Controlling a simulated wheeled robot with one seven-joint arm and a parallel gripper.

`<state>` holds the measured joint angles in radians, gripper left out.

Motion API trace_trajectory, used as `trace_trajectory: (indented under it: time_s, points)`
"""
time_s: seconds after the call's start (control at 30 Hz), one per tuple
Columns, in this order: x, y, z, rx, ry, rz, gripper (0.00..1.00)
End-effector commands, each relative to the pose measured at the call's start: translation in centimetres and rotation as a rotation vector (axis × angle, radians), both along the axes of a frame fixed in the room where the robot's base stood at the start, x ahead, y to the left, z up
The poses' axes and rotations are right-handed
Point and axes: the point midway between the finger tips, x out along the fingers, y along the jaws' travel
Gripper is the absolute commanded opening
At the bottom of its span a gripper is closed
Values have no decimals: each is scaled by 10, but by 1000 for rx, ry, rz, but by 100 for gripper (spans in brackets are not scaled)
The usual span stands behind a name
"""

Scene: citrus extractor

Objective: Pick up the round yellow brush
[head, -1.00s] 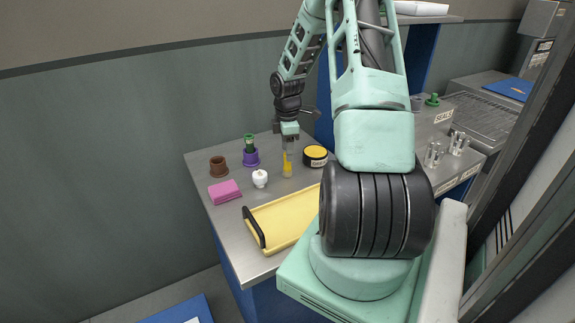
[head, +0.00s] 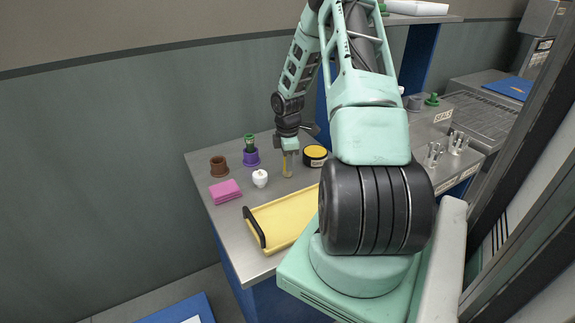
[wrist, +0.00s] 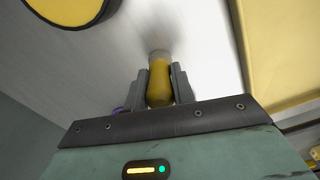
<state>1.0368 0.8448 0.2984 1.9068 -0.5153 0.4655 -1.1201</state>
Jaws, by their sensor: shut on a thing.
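The round yellow brush (head: 287,165) stands upright on the metal table in the head view, with a paler lower end. My gripper (head: 288,152) is above it, pointing down, with its fingers around the brush's upper part. In the wrist view the brush (wrist: 159,80) sits between the two grey fingers of my gripper (wrist: 160,88), which are shut on it. I cannot tell whether its lower end touches the table.
A yellow tray (head: 285,222) with black handles lies in front. A round black tub with a yellow lid (head: 315,153) is close on the right. A white object (head: 260,178), a pink block (head: 225,191), a brown pot (head: 218,166) and a purple pot (head: 251,157) stand to the left.

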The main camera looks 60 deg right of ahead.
Motion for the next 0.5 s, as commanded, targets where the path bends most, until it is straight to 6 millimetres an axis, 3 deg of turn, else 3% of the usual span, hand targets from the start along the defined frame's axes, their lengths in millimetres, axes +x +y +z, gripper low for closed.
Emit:
trace_trajectory:
  time_s: [0.27,0.5]
  points:
    - [1,-1,15,-3,-3,0,2]
    - [1,-1,62,-4,-3,-1,2]
